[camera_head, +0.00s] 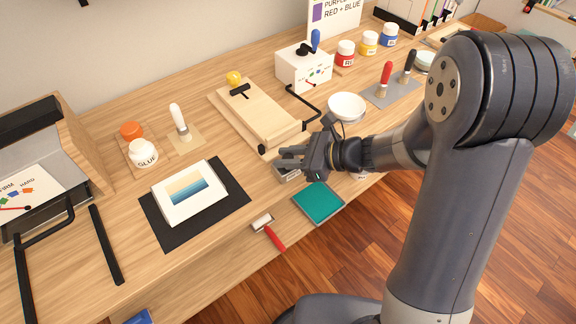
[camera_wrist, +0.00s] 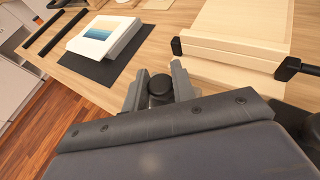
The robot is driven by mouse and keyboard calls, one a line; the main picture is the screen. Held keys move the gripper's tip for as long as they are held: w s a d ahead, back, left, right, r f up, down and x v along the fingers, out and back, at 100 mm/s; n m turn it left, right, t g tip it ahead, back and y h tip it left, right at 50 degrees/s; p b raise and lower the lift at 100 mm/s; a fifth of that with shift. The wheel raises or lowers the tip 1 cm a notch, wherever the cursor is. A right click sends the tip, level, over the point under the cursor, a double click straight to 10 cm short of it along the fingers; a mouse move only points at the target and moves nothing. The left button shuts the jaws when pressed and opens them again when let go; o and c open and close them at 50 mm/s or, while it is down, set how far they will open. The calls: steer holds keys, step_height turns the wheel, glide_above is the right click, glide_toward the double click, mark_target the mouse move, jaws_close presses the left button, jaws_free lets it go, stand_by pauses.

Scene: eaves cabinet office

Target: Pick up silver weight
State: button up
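The silver weight (camera_head: 286,173) is a small grey metal piece on the table, mostly hidden under my gripper (camera_head: 287,157) in the head view. In the wrist view, a dark round knob (camera_wrist: 160,84), apparently the weight's top, sits between the two fingers of my gripper (camera_wrist: 158,88). The fingers are apart on either side of it, with a gap visible on the left. The right finger is very close to the knob; contact there cannot be told.
A wooden press board (camera_head: 258,117) stands behind my gripper, and a white bowl (camera_head: 347,106) is to its right. A teal tray (camera_head: 318,203) and a red-handled roller (camera_head: 268,231) lie in front. A print block (camera_head: 189,192) on a black mat (camera_head: 228,212) is to the left.

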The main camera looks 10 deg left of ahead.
jaws_close()
